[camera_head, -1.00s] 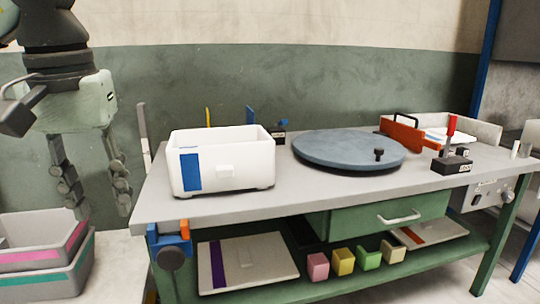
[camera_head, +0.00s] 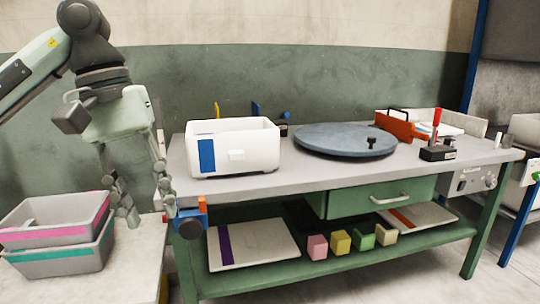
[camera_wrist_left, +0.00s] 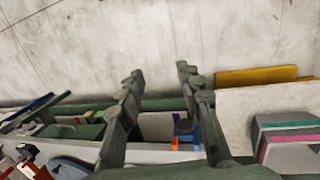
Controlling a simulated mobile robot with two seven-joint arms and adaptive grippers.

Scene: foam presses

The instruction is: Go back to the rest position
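My left gripper (camera_head: 152,217) hangs with its fingers pointing down at the left of the head view. It is in front of the bench's left end, right of the stacked grey bins. Its fingers are spread apart with nothing between them. The left wrist view also shows the left gripper (camera_wrist_left: 160,75) open and empty, with the floor beyond its fingertips. My right gripper is in neither view.
A grey-topped workbench (camera_head: 300,182) carries a white bin (camera_head: 258,150), a dark round turntable (camera_head: 345,141) and an orange-red frame (camera_head: 394,125). Stacked grey bins (camera_head: 60,262) with pink and teal stripes stand on a pale table (camera_head: 135,262) at left. Open floor lies in front.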

